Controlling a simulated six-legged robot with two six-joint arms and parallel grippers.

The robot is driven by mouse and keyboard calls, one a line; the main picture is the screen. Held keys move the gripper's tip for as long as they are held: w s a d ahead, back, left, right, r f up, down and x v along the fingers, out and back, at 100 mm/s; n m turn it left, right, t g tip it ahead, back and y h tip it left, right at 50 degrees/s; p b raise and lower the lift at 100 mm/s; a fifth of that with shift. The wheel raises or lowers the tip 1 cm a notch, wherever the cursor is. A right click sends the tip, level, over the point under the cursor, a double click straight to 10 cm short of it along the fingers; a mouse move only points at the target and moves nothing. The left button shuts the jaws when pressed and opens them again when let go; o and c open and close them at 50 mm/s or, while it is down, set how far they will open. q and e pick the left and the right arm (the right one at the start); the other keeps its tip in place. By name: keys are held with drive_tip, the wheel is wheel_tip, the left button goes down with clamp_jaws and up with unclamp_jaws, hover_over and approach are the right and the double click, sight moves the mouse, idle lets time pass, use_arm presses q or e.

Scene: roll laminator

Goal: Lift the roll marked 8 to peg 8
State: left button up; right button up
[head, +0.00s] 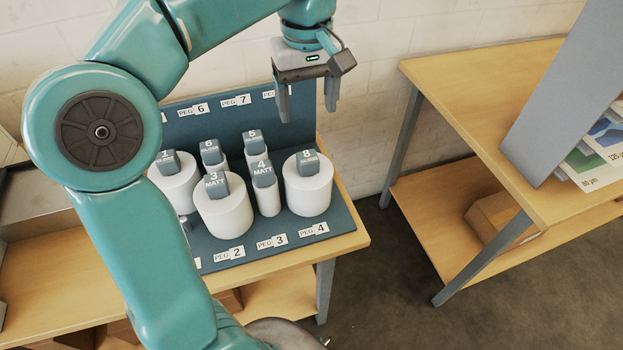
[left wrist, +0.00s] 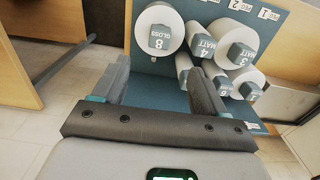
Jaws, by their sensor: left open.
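The roll marked 8 (head: 308,190) is a wide white roll with a grey tab reading 8. It stands upright at the right end of the blue rack (head: 335,224), in the front part near the label for peg 4. In the left wrist view the roll marked 8 (left wrist: 158,30) shows beyond the fingers, its tab reading 8 GLOSS. My left gripper (head: 309,112) is open and empty, above and behind the roll, apart from it. The label for peg 8 cannot be made out; a label at the back panel's right end is partly hidden by my gripper. My right gripper is not in view.
Rolls marked 3 (head: 222,210), 4 (head: 265,190), 1 (head: 174,182), 5 (head: 255,146) and 6 (head: 212,156) stand close together left of roll 8. A second wooden table (head: 450,85) with a grey panel (head: 575,95) stands at the right, across a floor gap.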

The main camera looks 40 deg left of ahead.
use_arm(q)
hover_over(307, 156)
wheel_tip(307, 156, down, 8)
drive_tip(key=shift+d+r+b, duration=0.1)
drive_tip(key=shift+d+b, duration=0.05)
drive_tip(key=shift+b, duration=0.25)
drive_tip(key=shift+s+f, duration=0.15)
drive_tip(key=shift+f, duration=0.35)
drive_tip(key=f, duration=0.5)
drive_tip(key=shift+w, duration=0.2)
drive_tip(key=shift+s, duration=0.1)
drive_tip(key=c, duration=0.9)
clamp_jaws()
